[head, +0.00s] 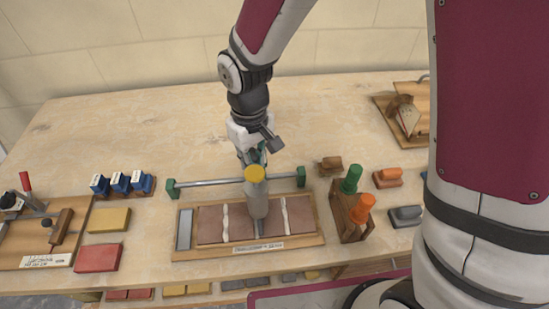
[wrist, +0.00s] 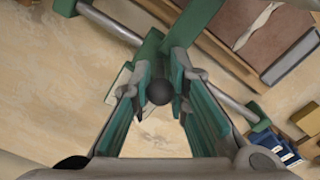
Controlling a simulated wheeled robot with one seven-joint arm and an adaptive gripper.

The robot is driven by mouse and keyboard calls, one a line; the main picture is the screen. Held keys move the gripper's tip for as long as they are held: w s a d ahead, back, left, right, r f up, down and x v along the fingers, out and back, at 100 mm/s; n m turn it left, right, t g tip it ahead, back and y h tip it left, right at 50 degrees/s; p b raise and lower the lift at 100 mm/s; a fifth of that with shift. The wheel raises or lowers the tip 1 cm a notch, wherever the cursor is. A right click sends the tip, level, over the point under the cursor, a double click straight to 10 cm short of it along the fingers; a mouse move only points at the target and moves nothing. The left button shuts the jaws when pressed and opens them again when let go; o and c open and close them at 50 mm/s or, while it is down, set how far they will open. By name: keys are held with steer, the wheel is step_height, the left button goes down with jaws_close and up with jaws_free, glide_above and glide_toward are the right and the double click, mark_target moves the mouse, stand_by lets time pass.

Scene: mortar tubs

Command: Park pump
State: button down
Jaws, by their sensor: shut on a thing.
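The pump appears to be the grey cylinder with a yellow cap (head: 257,195). It stands upright over the middle joint of the brick panel (head: 285,243), in front of a metal rail (head: 210,183) with green end blocks. My gripper (head: 252,158) is just behind it at the rail, its fingertips partly hidden. In the wrist view, my gripper (wrist: 159,88) is closed around a black ball knob (wrist: 159,93) beside a green carriage (wrist: 150,48) on the rail. The cylinder's link to the carriage is hidden. A bare grey plate (head: 184,229) lies at the panel's left end.
A wooden holder (head: 350,225) with green and orange-topped bottles stands close to the right. Blue blocks (head: 120,183), a yellow block (head: 109,220) and a red block (head: 98,257) lie left. Trowels lie on a far-left board (head: 30,250). The table behind the rail is mostly clear.

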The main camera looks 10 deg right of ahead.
steer(key=a+b, duration=0.1)
steer(key=a, duration=1.6)
steer(key=shift+a+b, duration=0.15)
steer(key=shift+b, duration=0.25)
steer(key=shift+a+r, duration=0.1)
steer(key=c, duration=1.5)
jaws_free()
steer(key=shift+s, duration=0.1)
step_height(320, 180, up, 12)
steer(key=shift+f, duration=0.1)
